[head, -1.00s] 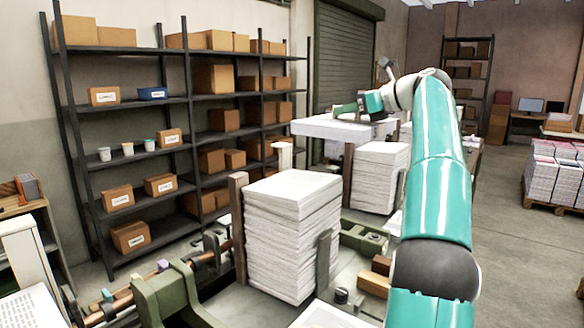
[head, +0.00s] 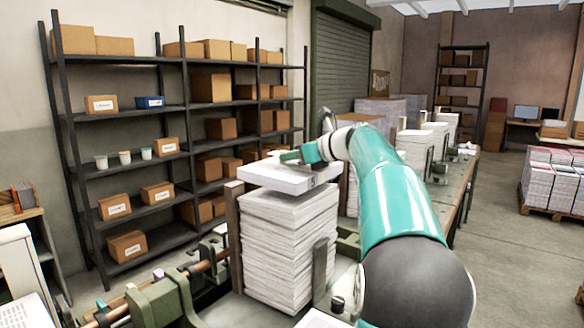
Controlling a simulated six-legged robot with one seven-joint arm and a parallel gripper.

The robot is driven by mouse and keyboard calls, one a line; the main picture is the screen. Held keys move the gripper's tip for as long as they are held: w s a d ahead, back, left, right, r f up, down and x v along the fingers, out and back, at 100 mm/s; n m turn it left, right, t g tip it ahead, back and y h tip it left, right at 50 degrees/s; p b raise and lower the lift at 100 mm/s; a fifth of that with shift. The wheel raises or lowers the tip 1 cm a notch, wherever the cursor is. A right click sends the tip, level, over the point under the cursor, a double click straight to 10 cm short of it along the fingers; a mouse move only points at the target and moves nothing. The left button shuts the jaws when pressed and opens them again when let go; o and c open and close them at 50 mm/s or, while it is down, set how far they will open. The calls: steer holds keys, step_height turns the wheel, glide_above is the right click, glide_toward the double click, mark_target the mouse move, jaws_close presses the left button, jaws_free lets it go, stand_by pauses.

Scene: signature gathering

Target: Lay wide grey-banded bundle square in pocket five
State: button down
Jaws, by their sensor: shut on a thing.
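My gripper (head: 302,154) is shut on a flat white paper bundle (head: 268,176), gripping it from above at its right rear part. The bundle is about level. It sits directly over a tall white stack (head: 288,248), touching it or just above; I cannot tell which. It is turned slightly relative to the stack and reaches toward its back left. I cannot read the pocket's number. My arm hides part of the line behind.
More paper stacks (head: 417,150) stand in pockets along the line at the back right. A dark shelf rack (head: 185,120) with cardboard boxes stands at the left. A pallet of printed bundles (head: 551,182) is on the right. The floor between is clear.

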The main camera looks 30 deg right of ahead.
mark_target(291, 165)
steer(key=shift+w+a+f, duration=0.1)
steer(key=shift+f, duration=1.35)
steer(key=shift+f, duration=0.1)
steer(key=c, duration=1.4)
jaws_free()
steer(key=shift+f, duration=0.1)
steer(key=shift+r, duration=0.2)
steer(key=v, duration=1.2)
